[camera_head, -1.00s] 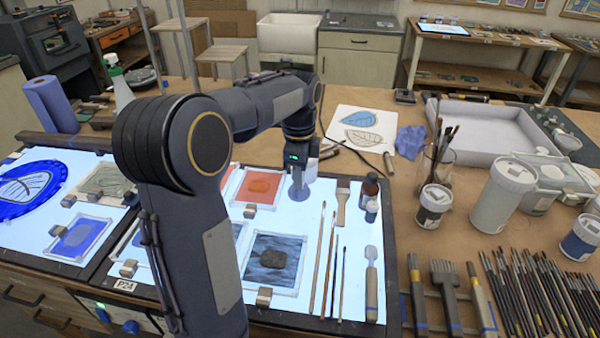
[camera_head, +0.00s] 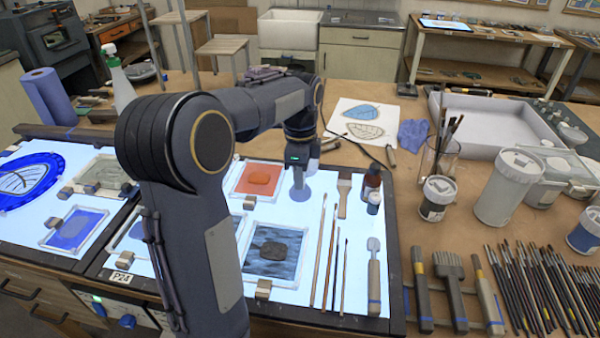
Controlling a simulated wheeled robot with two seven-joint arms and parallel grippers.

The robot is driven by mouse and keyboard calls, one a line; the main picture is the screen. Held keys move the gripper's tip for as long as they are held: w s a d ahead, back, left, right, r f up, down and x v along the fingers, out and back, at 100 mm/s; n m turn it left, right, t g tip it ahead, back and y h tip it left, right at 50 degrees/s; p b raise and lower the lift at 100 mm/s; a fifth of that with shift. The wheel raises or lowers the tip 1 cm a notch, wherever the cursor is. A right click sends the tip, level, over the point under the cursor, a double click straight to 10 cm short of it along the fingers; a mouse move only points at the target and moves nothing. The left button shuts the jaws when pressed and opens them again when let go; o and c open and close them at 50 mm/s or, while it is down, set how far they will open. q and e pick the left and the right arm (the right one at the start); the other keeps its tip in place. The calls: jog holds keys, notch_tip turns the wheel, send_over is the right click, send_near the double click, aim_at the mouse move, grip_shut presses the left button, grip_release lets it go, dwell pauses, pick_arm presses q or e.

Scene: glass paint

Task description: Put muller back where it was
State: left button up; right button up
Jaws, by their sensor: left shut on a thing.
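My left gripper (camera_head: 300,166) is over the back part of the lit panel (camera_head: 322,184), pointing down between an orange glass tile and a wide brush. It is shut on the muller (camera_head: 301,192), which shows as a small bluish-grey round shape just below the fingers. Most of the muller is hidden by the gripper, and I cannot tell whether its foot touches the panel. My right gripper is not in view.
The orange tile (camera_head: 258,180) is close on the left, and the wide brush (camera_head: 344,194) and small bottles (camera_head: 372,184) are close on the right. A dark blue tile (camera_head: 274,254) and thin brushes (camera_head: 334,262) lie nearer. My left arm hides part of the panel.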

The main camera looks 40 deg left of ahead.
pick_arm(q)
jog(key=shift+f, duration=0.6)
dwell(1.0)
jog(key=o, duration=1)
notch_tip(320, 180, up, 8)
jog(key=shift+f, duration=0.1)
